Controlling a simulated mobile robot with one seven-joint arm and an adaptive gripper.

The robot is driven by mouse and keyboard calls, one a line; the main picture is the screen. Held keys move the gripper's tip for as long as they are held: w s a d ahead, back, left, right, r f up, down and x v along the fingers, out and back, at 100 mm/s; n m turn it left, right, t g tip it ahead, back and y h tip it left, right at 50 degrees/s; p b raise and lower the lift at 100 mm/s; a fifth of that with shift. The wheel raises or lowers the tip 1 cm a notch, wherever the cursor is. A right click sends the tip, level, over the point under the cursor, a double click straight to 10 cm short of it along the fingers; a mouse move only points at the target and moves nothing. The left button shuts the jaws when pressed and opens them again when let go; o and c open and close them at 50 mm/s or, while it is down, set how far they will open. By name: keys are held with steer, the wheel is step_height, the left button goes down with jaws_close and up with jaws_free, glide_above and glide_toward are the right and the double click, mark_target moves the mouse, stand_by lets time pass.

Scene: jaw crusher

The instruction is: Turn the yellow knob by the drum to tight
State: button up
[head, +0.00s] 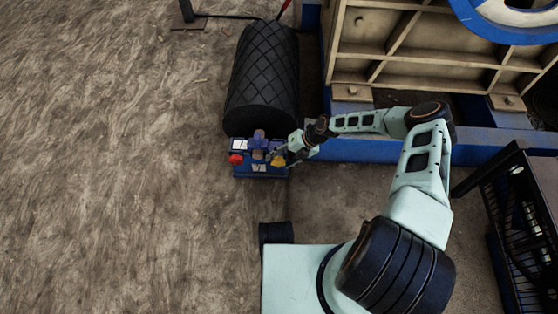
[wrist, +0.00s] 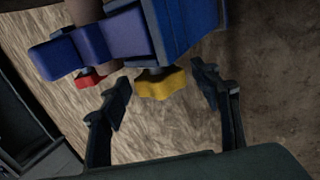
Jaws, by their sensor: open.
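The yellow knob (head: 278,161) sits at the right end of the front of a blue box (head: 250,172) by the black ribbed drum (head: 263,75). In the wrist view the yellow knob (wrist: 160,84) hangs under the blue box (wrist: 185,25), between and a little beyond my open fingertips. My gripper (wrist: 158,90) holds nothing, and its two fingers stand apart on either side of the knob. In the head view my gripper (head: 284,156) is right beside the knob and partly hides it. I cannot read the knob's setting.
A red knob (head: 236,159) is at the box's left end. Blue-purple handles (head: 259,142) stand on top of the box, close to my gripper. The beige crusher frame (head: 400,55) and its blue base lie right. A dark rack (head: 515,215) stands far right. The floor left is clear.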

steer(key=v, duration=1.1)
